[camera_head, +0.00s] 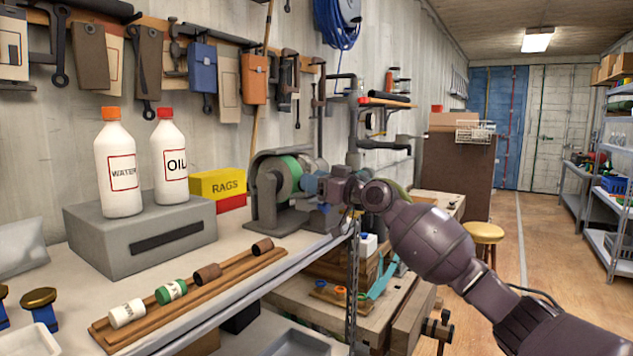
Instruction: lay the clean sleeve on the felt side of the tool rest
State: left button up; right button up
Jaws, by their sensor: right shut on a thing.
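My right gripper (318,186) is beside the bench grinder (266,205) with its green wheel (289,172). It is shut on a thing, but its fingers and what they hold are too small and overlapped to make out. A wooden rail (228,277) lies along the front of the bench. I cannot tell which is the clean sleeve, or pick out a felt side. My left gripper is not in view.
A grey box (140,238) carries two white bottles, WATER (119,180) and OIL (170,168). A yellow RAGS box (217,185) stands behind. Tools hang on the wall. The bench's front edge runs just right of the rail. A lower wooden bench (330,312) stands beyond it.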

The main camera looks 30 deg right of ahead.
jog(key=o, duration=0.7)
jog(key=shift+a+f, duration=0.15)
jog(key=shift+f, duration=0.5)
jog(key=o, duration=0.4)
jog(key=shift+w+f+g, duration=0.1)
jog(key=shift+f+g, duration=0.1)
jog(key=shift+g, duration=0.1)
jog(key=shift+c, duration=0.2)
jog(key=v, duration=1.1)
jog(key=shift+d+r+b, duration=0.2)
jog(key=shift+r+b, duration=0.25)
jog(key=shift+r, duration=0.1)
